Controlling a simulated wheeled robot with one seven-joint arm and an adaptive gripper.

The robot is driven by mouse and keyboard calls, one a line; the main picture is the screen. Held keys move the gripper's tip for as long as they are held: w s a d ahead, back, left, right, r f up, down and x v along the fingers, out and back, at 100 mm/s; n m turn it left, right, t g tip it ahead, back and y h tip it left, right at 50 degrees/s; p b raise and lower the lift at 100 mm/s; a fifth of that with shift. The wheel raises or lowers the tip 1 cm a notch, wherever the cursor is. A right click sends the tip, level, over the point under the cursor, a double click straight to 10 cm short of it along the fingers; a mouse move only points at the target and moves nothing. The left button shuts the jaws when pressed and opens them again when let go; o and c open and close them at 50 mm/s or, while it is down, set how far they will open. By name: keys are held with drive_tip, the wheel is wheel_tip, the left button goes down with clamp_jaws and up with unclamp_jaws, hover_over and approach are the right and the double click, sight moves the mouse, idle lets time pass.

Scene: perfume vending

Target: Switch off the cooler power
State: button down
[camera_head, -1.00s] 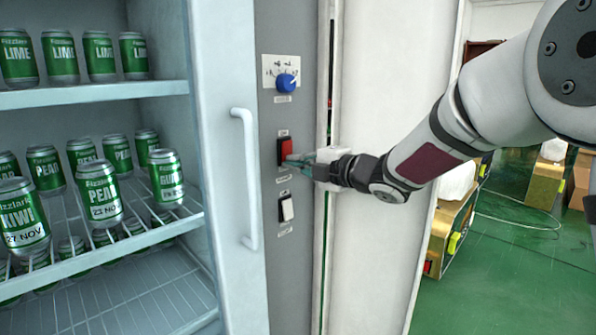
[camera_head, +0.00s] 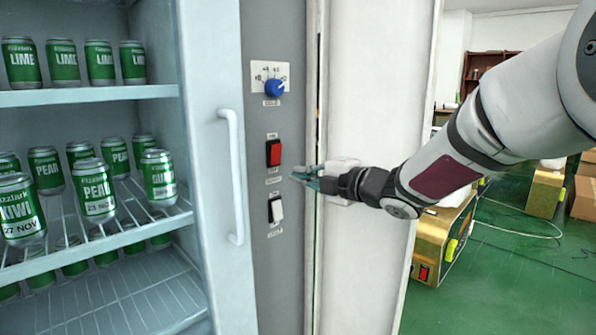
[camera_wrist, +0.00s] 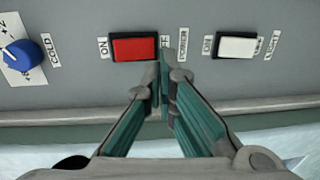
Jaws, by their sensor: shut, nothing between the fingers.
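The red rocker switch (camera_head: 274,153) sits on the grey control panel beside the cooler, between the blue dial and the white switch. In the wrist view the red switch (camera_wrist: 134,47) has an "ON" label at its left end and a partly hidden label at its right end, with "POWER" beside it. My gripper (camera_head: 297,174) is shut and empty, just right of the panel's switches and slightly below the red one. In the wrist view its fingertips (camera_wrist: 165,70) are together by the right end of the red switch. I cannot tell whether they touch it.
The blue cold dial (camera_head: 275,87) is above and the white light switch (camera_head: 276,210) below. The cooler door handle (camera_head: 234,175) stands out to the left. Cans fill the shelves (camera_head: 100,94). A gold machine (camera_head: 440,245) stands at the right on the green floor.

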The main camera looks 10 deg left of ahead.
drive_tip(key=s+d+f, duration=0.1)
drive_tip(key=s+d, duration=0.3)
drive_tip(key=d, duration=0.2)
drive_tip(key=shift+s+f, duration=0.15)
drive_tip(key=shift+s, duration=0.15)
